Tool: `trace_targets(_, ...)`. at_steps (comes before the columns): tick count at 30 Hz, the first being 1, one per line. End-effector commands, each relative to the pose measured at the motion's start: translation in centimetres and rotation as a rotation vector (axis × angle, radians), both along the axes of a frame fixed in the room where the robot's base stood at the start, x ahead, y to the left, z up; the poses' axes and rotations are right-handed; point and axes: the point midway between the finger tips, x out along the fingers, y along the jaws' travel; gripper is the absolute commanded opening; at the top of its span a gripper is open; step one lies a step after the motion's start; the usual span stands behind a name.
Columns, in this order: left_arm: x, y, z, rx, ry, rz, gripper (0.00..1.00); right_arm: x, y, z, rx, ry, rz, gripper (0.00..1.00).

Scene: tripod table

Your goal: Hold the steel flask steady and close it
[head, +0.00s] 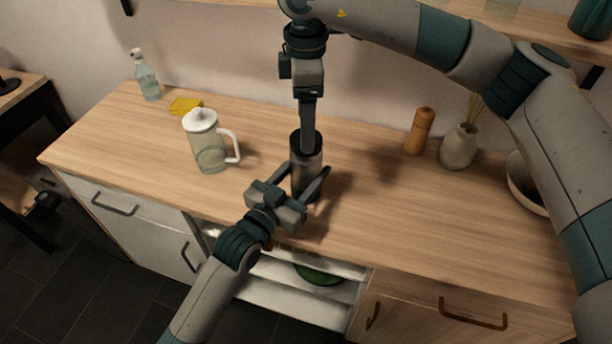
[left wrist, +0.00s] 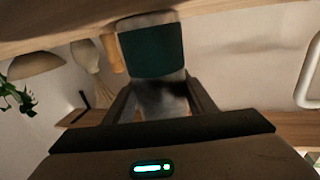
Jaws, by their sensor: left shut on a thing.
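The steel flask (head: 304,177) stands upright on the wooden counter in the head view, with a dark top (head: 296,144). My left gripper (head: 308,188) is shut around the flask's lower body from the front. In the left wrist view, a grey, blurred part of the flask (left wrist: 160,100) shows between the fingers. My right gripper (head: 307,145) points straight down from above, its fingertips at the flask's top. Its fingers are seen edge-on, so I cannot tell whether they grip a lid. The flask's mouth is hidden.
A glass jug (head: 207,147) with a white lid stands to the left. A bottle (head: 147,80) and a yellow sponge (head: 186,106) are behind it. A pepper mill (head: 420,131), a vase (head: 458,147) and a bowl (head: 522,185) stand to the right. An open drawer (head: 300,290) is below the counter.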

Motion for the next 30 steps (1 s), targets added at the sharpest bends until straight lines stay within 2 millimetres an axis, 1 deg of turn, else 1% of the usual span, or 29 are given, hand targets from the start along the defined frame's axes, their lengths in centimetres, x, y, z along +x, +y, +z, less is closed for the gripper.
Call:
trace_targets(6,-0.01,0.01,-0.08,0.002,0.001,0.000,0.00,-0.01,0.00,0.05,0.000,0.000,0.000,0.70)
trace_targets(7,-0.01,0.01,-0.08,0.002,0.001,0.000,0.00,-0.01,0.00,0.05,0.000,0.000,0.000,0.67)
trace_targets(11,-0.01,0.01,-0.08,0.002,0.001,0.000,0.00,-0.01,0.00,0.05,0.000,0.000,0.008,0.67)
trace_targets(17,-0.01,0.01,-0.08,0.002,0.001,0.000,0.00,-0.01,-0.01,0.14,0.000,0.000,0.093,0.67)
trace_targets(23,-0.01,0.01,-0.08,0.002,0.001,0.000,0.00,0.00,-0.02,0.36,-0.001,0.000,0.298,0.67)
trace_targets(30,-0.01,0.01,-0.09,0.002,0.001,0.000,0.00,0.01,-0.03,0.70,-0.001,0.000,0.648,0.67)
